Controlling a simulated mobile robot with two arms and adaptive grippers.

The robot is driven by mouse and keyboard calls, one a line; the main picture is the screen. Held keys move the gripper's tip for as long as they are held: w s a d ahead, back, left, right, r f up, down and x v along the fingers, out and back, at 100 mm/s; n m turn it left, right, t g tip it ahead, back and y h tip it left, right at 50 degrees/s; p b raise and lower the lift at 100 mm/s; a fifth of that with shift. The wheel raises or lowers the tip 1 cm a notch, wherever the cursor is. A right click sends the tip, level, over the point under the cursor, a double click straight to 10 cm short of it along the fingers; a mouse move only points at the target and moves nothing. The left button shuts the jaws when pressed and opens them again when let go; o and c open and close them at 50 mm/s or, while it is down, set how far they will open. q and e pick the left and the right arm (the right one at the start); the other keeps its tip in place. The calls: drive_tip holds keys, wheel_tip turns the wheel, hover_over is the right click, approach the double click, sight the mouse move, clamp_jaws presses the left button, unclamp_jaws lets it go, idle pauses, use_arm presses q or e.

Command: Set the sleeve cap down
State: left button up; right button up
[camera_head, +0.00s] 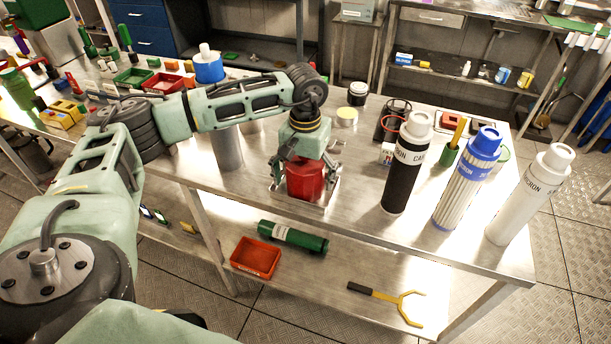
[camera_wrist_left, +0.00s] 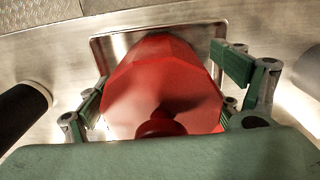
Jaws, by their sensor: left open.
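The sleeve cap appears to be the red, faceted piece (camera_head: 305,181) standing on the workbench (camera_head: 355,222), under my left gripper (camera_head: 306,187). In the left wrist view the red cap (camera_wrist_left: 160,80) shows its broad faceted body and a darker red knob nearest the palm. It sits over a shallow rectangular metal tray (camera_wrist_left: 97,47). My left gripper is open, with one green-padded finger on each side of the cap. The finger on the right stands visibly apart from it; the left finger is close to its edge, and contact there is unclear. My right gripper is not in view.
To the right stand a black cartridge (camera_head: 401,172), a blue-capped pleated cartridge (camera_head: 464,187) and a white cartridge (camera_head: 524,203). A grey cylinder (camera_head: 227,148) stands left of the gripper. The front of the bench is mostly clear.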

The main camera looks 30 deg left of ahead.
use_arm(q)
drive_tip(key=shift+r, duration=0.2)
drive_tip(key=shift+w+r, duration=0.1)
drive_tip(key=shift+r, duration=0.2)
wheel_tip(320, 180, up, 11)
drive_tip(key=shift+r+b, duration=0.15)
drive_tip(key=shift+b, duration=0.85)
